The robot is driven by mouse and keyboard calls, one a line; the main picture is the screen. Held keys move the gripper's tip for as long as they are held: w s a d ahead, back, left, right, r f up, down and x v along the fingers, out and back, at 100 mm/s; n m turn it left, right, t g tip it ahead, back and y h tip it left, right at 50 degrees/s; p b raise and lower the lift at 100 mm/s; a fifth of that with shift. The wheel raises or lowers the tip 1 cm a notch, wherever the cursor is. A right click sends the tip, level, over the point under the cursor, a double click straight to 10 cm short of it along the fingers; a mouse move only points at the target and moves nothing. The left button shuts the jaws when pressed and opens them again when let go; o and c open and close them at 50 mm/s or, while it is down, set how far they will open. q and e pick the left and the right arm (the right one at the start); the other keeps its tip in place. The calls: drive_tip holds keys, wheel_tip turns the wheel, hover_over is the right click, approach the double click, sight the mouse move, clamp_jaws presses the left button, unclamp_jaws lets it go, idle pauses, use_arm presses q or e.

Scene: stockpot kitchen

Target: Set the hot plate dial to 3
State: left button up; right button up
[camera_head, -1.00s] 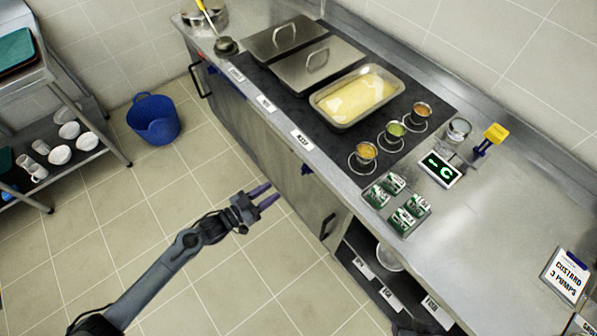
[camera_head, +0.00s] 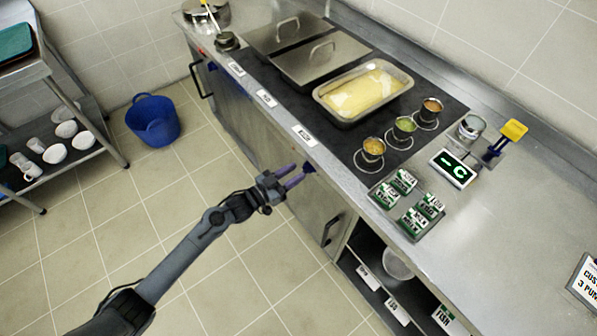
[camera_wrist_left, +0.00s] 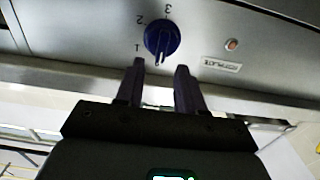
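The blue hot plate dial (camera_wrist_left: 162,40) is on the steel front panel in the left wrist view, with the numbers 1, 2 and 3 around its left and top side. Its white mark points down in that picture, away from the 3. In the head view the dial (camera_head: 309,167) shows small on the counter front. My left gripper (camera_head: 300,171) is open and empty, its fingertips close in front of the dial. In the left wrist view the fingertips (camera_wrist_left: 160,68) are just below the dial, one to each side; contact cannot be told. My right gripper is not in view.
The dark hot plate top (camera_head: 335,140) carries lidded pans, a yellow-filled tray (camera_head: 362,92) and small cups. A small lamp (camera_wrist_left: 231,44) sits right of the dial. Another blue knob (camera_head: 212,67) is farther left. A blue bucket (camera_head: 153,120) stands on the floor, which is otherwise clear.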

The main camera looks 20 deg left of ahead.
sight(307, 168)
use_arm(q)
drive_tip(key=shift+x, duration=1.25)
clamp_jaws()
